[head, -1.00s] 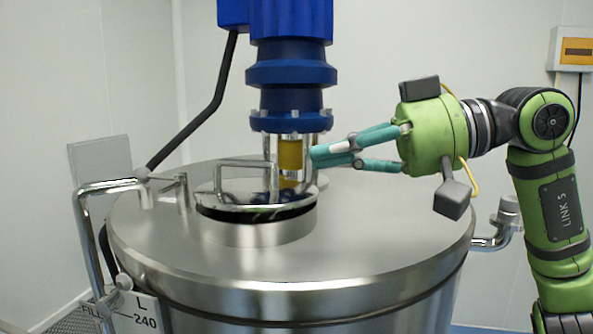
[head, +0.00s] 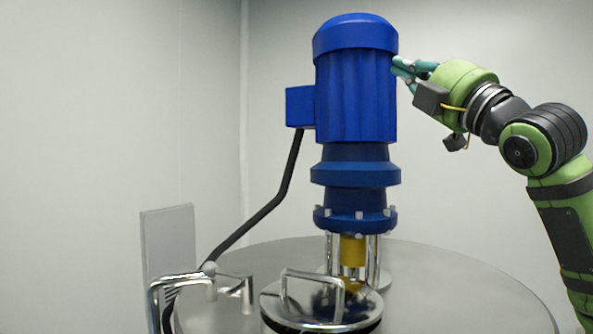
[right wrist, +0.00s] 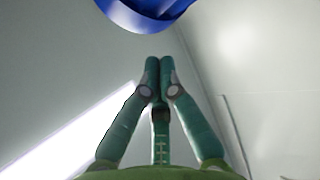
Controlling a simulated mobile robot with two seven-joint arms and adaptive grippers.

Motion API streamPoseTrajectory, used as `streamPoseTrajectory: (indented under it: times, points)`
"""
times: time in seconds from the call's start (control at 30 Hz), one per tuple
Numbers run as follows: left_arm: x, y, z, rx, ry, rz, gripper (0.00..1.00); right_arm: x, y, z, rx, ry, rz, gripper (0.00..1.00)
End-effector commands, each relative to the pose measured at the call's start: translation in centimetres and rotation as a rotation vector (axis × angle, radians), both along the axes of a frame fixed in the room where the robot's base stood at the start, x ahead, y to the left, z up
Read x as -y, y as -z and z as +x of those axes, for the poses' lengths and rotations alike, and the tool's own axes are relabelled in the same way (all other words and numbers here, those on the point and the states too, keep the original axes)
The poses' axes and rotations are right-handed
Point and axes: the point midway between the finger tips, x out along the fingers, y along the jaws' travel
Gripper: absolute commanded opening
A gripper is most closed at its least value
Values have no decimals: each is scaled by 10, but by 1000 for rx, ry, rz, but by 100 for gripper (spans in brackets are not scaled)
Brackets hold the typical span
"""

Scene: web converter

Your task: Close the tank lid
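The round metal tank lid (head: 345,311) with its bent bar handle (head: 313,277) lies about level over the short neck on top of the tank (head: 455,288). A dark band shows under its rim; I cannot tell whether it is fully seated. The lower part of the neck is cut off by the frame. My right gripper (head: 398,70) is up at the right side of the blue motor, well above the lid. In the right wrist view its fingertips (right wrist: 159,62) are together with nothing between them. My left gripper is not in view.
The blue motor (head: 356,95) stands behind the lid on a yellow coupling (head: 353,250) and metal posts. A black cable (head: 270,205) runs down to its left. Bent metal pipes (head: 185,283) stand left of the lid. The tank top to the right is clear.

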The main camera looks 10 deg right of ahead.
Motion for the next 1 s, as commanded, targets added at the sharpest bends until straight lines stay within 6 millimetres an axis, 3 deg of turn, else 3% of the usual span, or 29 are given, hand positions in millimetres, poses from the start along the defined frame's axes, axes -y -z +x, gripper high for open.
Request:
streamPoseTrajectory:
  times: [0.07, 0.17, 0.3, 0.43, 0.63, 0.77, 1.0]
  points:
    - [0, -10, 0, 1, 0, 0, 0, -27, 29, 19, -309, -172, 133, 0]
    - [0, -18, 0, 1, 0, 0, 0, -64, 80, 21, -717, -331, 271, 0]
    - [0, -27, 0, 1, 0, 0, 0, -102, 143, -13, -1245, -422, 378, 0]
    - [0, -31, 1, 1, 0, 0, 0, -115, 180, -53, -1586, -397, 400, 0]
    - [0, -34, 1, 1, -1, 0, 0, -116, 200, -82, -1793, -344, 390, 0]
    - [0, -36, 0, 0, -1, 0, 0, -123, 210, -79, -1804, -339, 389, 0]
    - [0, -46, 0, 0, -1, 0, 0, -152, 242, -63, -1803, -340, 387, 0]
